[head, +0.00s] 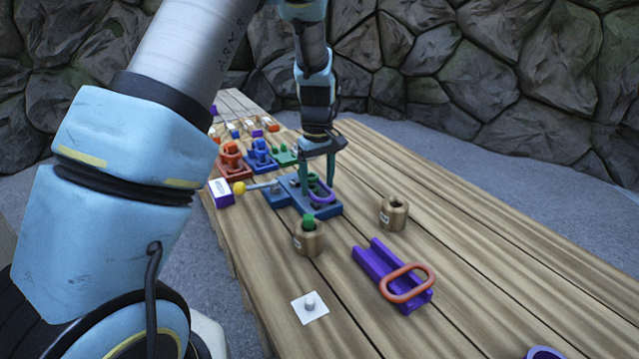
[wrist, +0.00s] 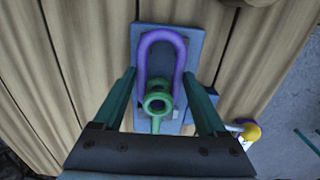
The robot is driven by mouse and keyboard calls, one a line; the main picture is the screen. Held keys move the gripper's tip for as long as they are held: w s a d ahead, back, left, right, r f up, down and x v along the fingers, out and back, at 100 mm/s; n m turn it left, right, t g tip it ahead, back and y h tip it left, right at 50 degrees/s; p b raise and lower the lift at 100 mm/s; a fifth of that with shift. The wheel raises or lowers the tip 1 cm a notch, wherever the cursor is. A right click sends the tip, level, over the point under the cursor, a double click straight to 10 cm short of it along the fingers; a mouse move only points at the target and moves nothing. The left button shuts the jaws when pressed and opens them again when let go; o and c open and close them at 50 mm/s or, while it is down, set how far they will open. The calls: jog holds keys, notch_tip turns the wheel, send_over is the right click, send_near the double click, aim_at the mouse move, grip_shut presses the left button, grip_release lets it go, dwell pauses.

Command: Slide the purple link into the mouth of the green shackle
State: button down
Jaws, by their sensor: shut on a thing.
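The purple link (wrist: 161,38) is a rounded loop in the wrist view, and it also shows in the head view (head: 323,196). My gripper (wrist: 160,74) is shut on it, one finger against each long side; in the head view my gripper (head: 317,186) points down over the blue base. The green shackle (wrist: 157,103) shows between the fingers, over the near part of the loop. The link's near end is hidden behind it. I cannot tell whether the link is in the shackle's mouth.
The blue base (head: 329,210) lies under the link. A yellow-knobbed rod (head: 241,187) and a purple-white box (head: 221,192) are left of it. Wooden holders (head: 308,241) (head: 393,213) stand nearer. A purple channel (head: 378,262) carries a red loop (head: 407,283). The right tabletop is clear.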

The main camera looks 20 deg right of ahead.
jog(key=shift+f, duration=0.15)
dwell(0.8)
grip_release()
notch_tip(320, 180, up, 11)
jog(key=b, duration=0.2)
jog(key=s+a+f+m, duration=0.1)
jog(key=s+a+f, duration=0.1)
jog(key=a, duration=1.4)
jog(key=s+a+f+m+t, duration=0.1)
jog(key=s+a+f+m, duration=0.1)
jog(key=s+a, duration=0.8)
jog(key=a+f, duration=0.1)
jog(key=a, duration=0.1)
jog(key=shift+a+t, duration=0.3)
jog(key=shift+a, duration=0.05)
